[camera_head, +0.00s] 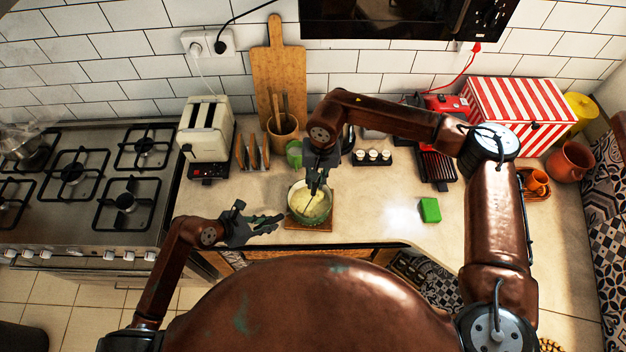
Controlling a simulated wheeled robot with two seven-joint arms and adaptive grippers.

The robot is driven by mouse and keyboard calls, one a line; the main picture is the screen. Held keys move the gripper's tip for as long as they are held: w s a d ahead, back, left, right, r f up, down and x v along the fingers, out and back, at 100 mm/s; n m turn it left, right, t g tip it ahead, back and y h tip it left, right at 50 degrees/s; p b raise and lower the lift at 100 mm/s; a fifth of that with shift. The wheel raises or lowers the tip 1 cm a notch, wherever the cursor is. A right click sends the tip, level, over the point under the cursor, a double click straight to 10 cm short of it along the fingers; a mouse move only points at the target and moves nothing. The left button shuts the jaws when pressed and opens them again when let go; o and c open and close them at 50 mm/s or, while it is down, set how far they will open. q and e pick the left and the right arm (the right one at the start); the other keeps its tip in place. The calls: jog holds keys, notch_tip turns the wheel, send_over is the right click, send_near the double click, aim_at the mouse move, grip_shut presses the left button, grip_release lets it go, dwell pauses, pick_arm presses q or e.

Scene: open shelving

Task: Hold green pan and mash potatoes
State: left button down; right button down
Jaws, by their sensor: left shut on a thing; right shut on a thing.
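The green pan (312,217) stands on a small wooden board near the counter's front edge. Pale yellow mashed food, the potatoes (302,199), lies inside it. My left gripper (268,222) is left of the pan, shut on its handle, which the fingers mostly hide. My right gripper (317,186) is above the pan, pointing down and shut on a tool that reaches into the potatoes. The tool is too small and covered to make out clearly; it appears to be the masher.
A wooden board (296,225) lies under the pan. A green block (430,210) lies to the right on clear counter. Behind are a utensil pot (282,135), a green cup (294,154) and a toaster (208,130). A gas stove (85,205) is at left.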

jog(key=shift+w+d, duration=0.95)
jog(key=shift+d, duration=0.15)
jog(key=shift+r, duration=0.1)
notch_tip(320, 180, up, 10)
dwell(0.7)
jog(key=shift+a+f, duration=0.1)
jog(key=shift+f, duration=0.1)
pick_arm(q)
jog(key=c, duration=1.8)
grip_release()
jog(key=shift+o, duration=0.2)
